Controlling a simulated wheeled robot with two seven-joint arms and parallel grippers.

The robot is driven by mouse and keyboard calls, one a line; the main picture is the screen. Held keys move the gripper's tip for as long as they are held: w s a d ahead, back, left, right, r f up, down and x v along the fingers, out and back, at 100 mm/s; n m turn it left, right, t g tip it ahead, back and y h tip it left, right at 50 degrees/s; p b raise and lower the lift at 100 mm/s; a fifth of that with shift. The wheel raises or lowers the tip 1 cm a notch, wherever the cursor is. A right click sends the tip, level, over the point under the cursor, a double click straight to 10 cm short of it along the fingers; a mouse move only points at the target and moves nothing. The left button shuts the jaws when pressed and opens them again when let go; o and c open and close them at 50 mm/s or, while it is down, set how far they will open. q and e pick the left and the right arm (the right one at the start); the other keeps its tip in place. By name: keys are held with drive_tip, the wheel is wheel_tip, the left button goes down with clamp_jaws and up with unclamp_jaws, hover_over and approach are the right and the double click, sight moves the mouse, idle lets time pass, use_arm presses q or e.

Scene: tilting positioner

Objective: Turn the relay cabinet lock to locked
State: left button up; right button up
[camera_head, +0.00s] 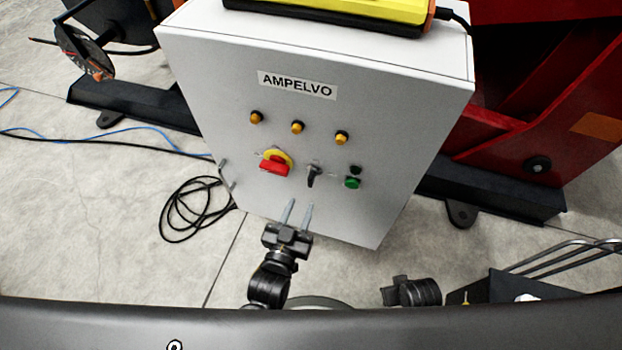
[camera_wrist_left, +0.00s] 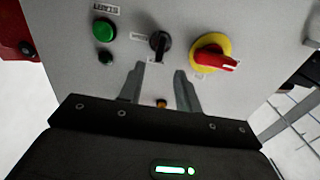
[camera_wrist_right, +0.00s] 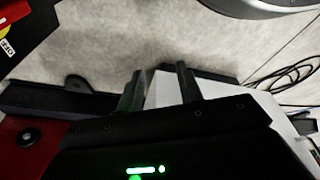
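The grey relay cabinet (camera_head: 220,70) stands tilted in my head view, marked AMPELVO. Its front carries a black lever knob (camera_head: 314,175), which looks like the lock; its small label is unreadable.
Three amber lamps are above. A yellow device (camera_head: 350,10) lies on top. A cable coil (camera_head: 195,210) lies on the floor; red machinery (camera_head: 545,110) stands right.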

sight(309, 183)
use_arm(q)
drive_tip(key=x, duration=1)
drive_tip(key=shift+f+b, duration=0.1)
drive_tip(key=shift+b, duration=0.2)
clamp_jaws()
